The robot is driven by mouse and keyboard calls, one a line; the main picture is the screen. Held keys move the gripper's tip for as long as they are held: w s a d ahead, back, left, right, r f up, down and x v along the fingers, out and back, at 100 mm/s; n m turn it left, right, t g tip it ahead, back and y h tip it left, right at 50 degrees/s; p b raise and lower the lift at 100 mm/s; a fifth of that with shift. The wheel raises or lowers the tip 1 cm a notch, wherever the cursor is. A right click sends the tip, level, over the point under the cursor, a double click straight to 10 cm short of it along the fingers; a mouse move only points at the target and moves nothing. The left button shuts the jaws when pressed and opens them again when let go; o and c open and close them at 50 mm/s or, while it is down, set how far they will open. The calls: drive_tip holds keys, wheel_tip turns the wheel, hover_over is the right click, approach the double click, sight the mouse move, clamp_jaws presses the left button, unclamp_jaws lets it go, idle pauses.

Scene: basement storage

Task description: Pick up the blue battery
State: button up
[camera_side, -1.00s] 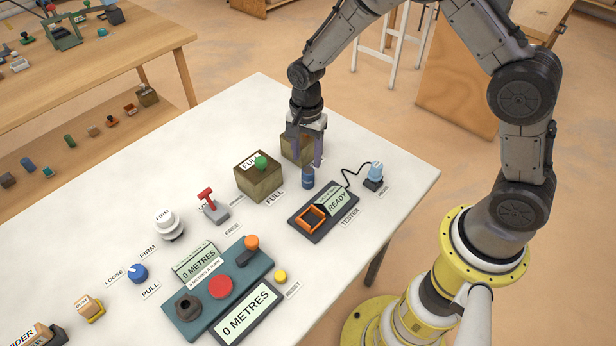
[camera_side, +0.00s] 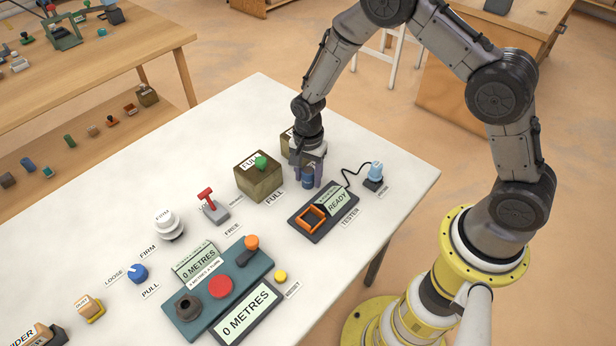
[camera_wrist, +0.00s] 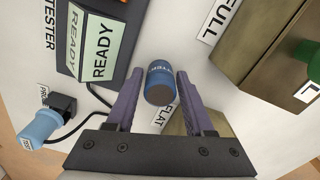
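The blue battery (camera_side: 308,181) stands on the white table between the FULL box and the tester. In the wrist view the blue battery (camera_wrist: 160,82) shows its dark blue side and grey-brown top between my two purple fingers. My gripper (camera_side: 307,180) is lowered around it, one finger on each side. In the wrist view my gripper (camera_wrist: 156,75) is open, with a gap visible between the battery and at least the left finger. The fingers partly hide the battery in the side view.
The tester (camera_side: 323,212) with its orange cradle and READY screen lies just in front of the battery. A FULL box (camera_side: 259,184) with a green knob is to the left. Another box (camera_side: 286,142) is behind my gripper. A light blue plug (camera_side: 375,171) stands at the right.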

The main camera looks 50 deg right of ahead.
clamp_jaws()
drive_tip(key=shift+r, duration=0.1)
